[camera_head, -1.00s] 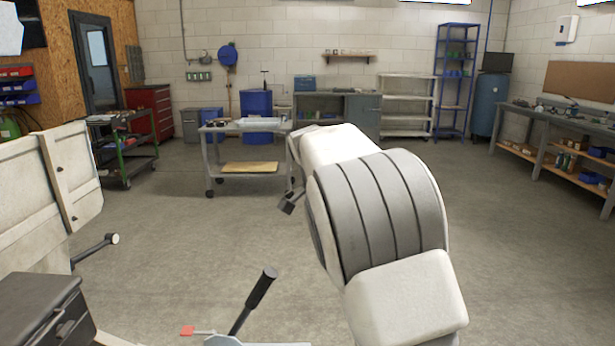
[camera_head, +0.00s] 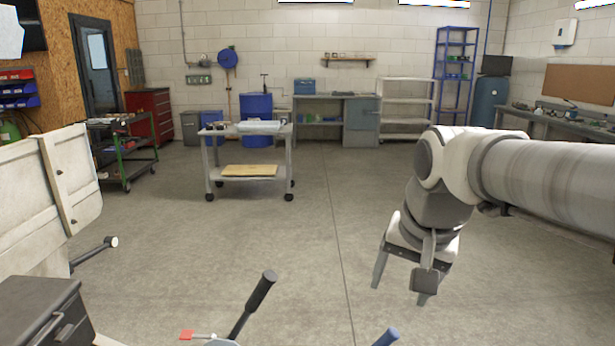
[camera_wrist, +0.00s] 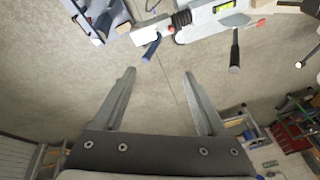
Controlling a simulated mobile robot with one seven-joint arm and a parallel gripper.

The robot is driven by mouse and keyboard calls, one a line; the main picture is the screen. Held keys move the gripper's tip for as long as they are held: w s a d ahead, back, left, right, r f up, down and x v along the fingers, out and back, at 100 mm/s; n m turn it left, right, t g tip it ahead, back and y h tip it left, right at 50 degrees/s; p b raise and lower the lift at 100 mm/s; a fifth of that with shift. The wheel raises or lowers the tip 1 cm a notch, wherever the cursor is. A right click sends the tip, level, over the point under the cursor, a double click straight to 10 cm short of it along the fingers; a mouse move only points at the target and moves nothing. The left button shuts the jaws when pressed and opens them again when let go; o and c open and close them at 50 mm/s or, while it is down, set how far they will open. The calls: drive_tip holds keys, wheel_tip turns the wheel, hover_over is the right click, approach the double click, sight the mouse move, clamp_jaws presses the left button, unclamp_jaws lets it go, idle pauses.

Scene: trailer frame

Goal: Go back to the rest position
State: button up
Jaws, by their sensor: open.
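My gripper (camera_head: 399,287) hangs below my arm at the right of the head view, above open floor, with its two fingers spread and nothing between them. In the wrist view my gripper (camera_wrist: 160,78) also shows its two fingers apart and empty, with floor behind them. A lever with a black grip (camera_head: 262,290) stands at the bottom of the head view, left of my gripper and apart from it. A blue grip end (camera_head: 387,337) shows at the bottom edge, below my gripper.
A white panelled trailer side (camera_head: 50,190) and a dark box (camera_head: 38,310) stand at the left. A grey cart (camera_head: 215,172) stands in the middle distance. A workbench (camera_head: 560,122) runs along the right wall. The concrete floor (camera_head: 320,240) between is clear.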

drive_tip(key=s+f+n+t, duration=0.2)
drive_tip(key=s+f+n, duration=0.25)
drive_tip(key=s, duration=0.65)
wheel_tip(320, 180, up, 15)
drive_tip(key=p, duration=1.5)
drive_tip(key=shift+s+d, duration=0.2)
